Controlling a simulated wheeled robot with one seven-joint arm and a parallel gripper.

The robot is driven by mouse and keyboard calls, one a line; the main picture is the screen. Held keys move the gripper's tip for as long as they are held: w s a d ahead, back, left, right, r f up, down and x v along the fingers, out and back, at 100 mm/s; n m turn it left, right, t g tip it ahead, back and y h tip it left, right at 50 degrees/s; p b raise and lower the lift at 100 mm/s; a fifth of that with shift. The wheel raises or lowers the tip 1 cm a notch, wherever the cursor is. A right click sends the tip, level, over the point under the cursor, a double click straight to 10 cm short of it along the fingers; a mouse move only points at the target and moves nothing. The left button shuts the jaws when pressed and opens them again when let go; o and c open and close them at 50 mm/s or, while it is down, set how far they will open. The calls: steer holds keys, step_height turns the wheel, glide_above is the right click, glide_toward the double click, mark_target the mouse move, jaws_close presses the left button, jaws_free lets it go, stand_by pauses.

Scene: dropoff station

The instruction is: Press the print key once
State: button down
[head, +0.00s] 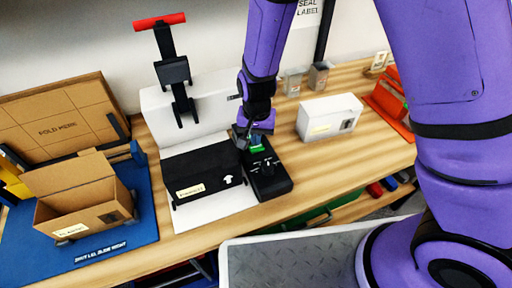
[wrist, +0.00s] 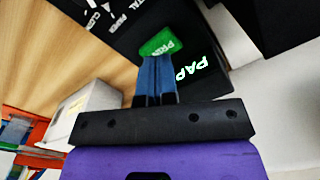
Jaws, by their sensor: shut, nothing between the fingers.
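The print key is a green key on a small black control box (head: 268,183), which stands on the wooden bench right of a black printer-like unit. In the wrist view the green key (wrist: 162,43) shows part of a white word starting "PRIN". My gripper (wrist: 157,62) has its two blue fingers together, with the tips at the key's lower edge. I cannot tell whether they touch or press it. In the head view my gripper (head: 254,140) points down at the box's back end, and green shows just below it. Lit green letters "PAP" (wrist: 192,71) glow beside the fingers.
A black unit (head: 203,170) on a white base with a red-handled lever (head: 160,22) stands left. An open carton (head: 80,200) lies on a blue mat (head: 148,222). A white box (head: 329,116) stands to the right, with bare bench between.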

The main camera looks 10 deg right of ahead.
steer(key=shift+f, duration=1.15)
stand_by(0.6)
steer(key=shift+r, duration=3.55)
steer(key=s+d+r+n+t+y, duration=0.1)
steer(key=s+d+r, duration=0.1)
steer(key=d+r, duration=0.6)
steer(key=s+d+r+t+y, duration=0.1)
steer(key=d+r, duration=0.4)
steer(key=r, duration=0.7)
steer(key=s+d+r+n+t+h, duration=0.1)
steer(key=s+d+r, duration=0.4)
steer(key=s, duration=0.2)
steer(key=s+d+r+t+h, duration=0.1)
steer(key=s+d+r+t, duration=0.1)
steer(key=s+d+r, duration=0.3)
steer(key=s+d, duration=0.1)
steer(key=s, duration=0.2)
steer(key=shift+s+d+r+n, duration=0.3)
steer(key=shift+r+n, duration=0.1)
